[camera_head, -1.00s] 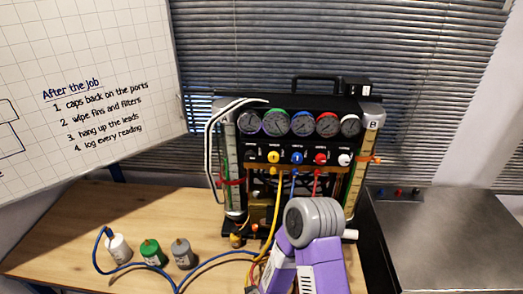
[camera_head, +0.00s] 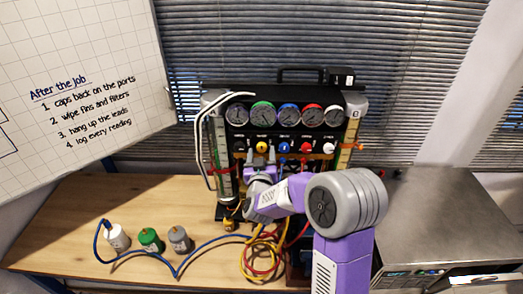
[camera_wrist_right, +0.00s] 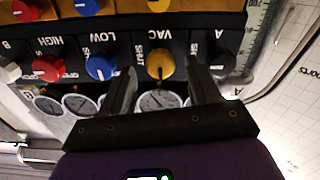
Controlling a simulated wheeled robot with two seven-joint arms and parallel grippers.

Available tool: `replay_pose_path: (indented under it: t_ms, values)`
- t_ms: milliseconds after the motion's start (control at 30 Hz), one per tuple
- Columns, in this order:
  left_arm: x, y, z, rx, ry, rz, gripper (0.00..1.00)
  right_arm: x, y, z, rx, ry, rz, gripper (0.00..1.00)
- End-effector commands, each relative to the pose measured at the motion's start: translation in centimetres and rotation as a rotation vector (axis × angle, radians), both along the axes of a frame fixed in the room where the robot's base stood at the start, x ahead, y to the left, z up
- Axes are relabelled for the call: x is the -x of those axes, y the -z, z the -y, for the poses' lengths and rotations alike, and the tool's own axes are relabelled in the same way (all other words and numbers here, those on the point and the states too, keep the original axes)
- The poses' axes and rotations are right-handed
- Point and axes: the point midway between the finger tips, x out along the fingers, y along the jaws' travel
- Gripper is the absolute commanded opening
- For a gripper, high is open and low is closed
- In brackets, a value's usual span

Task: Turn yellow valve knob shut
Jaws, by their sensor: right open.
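The yellow valve knob (camera_head: 262,147) sits on the black front panel of the gauge rig (camera_head: 291,93), in the row below the gauges. In the right wrist view, which looks upside down, the yellow knob (camera_wrist_right: 160,65) lies under the lettering VAC, with SHUT beside it. My right gripper (camera_head: 260,159) is open and points up at the panel just below the knob. In the wrist view its fingers (camera_wrist_right: 164,72) stand apart, with the knob appearing between their tips. I cannot tell whether either finger touches it. My left gripper is not in view.
A blue knob (camera_head: 285,146), a red knob (camera_head: 306,147) and a white knob (camera_head: 329,148) sit right of the yellow one, a black knob (camera_head: 239,147) left. Hoses (camera_head: 262,250) hang below. White, green and grey canisters (camera_head: 150,240) stand left on the table.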

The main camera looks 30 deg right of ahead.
Motion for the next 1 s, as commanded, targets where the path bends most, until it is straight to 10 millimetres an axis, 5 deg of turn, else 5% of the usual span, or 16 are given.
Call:
replay_pose_path:
  t_ms: [467, 800, 1000]
  values:
    - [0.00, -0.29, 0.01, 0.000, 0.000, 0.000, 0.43, -1.33, 0.08, 0.76, -0.001, -0.003, -0.001, 0.60]
    - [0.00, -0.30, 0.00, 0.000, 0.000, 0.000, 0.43, -1.32, 0.06, 0.74, -0.001, -0.003, -0.001, 0.08]
    - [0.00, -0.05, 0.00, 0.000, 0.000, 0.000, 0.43, -1.31, 0.10, 0.75, -0.010, -0.002, 0.006, 0.05]
